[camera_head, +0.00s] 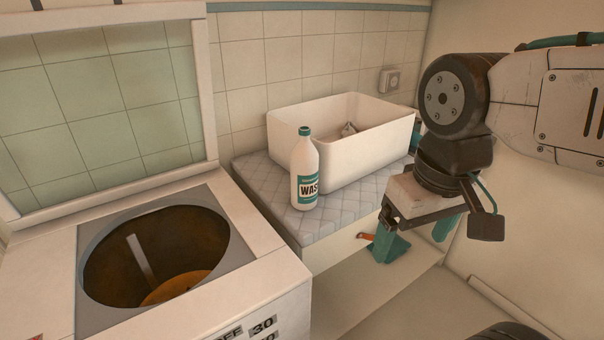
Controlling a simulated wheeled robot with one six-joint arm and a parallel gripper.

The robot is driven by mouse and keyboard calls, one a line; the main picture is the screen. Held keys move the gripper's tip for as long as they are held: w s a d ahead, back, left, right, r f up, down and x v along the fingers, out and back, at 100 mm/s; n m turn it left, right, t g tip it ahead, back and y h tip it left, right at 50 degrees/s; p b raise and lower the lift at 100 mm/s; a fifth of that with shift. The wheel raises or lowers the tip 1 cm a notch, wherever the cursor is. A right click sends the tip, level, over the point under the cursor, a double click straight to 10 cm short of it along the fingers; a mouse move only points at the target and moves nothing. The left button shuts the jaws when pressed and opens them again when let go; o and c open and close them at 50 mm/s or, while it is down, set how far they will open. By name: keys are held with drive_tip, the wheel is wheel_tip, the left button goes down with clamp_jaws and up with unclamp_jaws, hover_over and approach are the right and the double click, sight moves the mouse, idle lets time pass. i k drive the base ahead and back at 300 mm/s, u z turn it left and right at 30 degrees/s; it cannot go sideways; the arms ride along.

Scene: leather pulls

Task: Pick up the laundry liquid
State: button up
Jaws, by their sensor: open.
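The laundry liquid (305,172) is a white bottle with a dark teal cap and a teal label reading "WAS". It stands upright on a quilted grey counter top (262,188), near its front edge and in front of a white basin. My gripper (410,250) is at the right, in front of the counter and lower than the bottle's top. It has teal fingers pointing down, set apart and with nothing between them. It is clear of the bottle, to its right.
A white basin (375,140) behind the bottle holds a greyish item (349,129). A top-loading washer (255,275) with its lid raised stands at the left. An orange-brown leather pull (366,236) shows on the counter's front. A socket (390,80) is on the tiled wall.

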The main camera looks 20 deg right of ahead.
sight(304, 157)
drive_tip(key=z, duration=2.9)
drive_tip(key=k, duration=0.65)
drive_tip(key=u, duration=1.35)
drive_tip(key=i, duration=0.5)
drive_tip(key=z, duration=0.05)
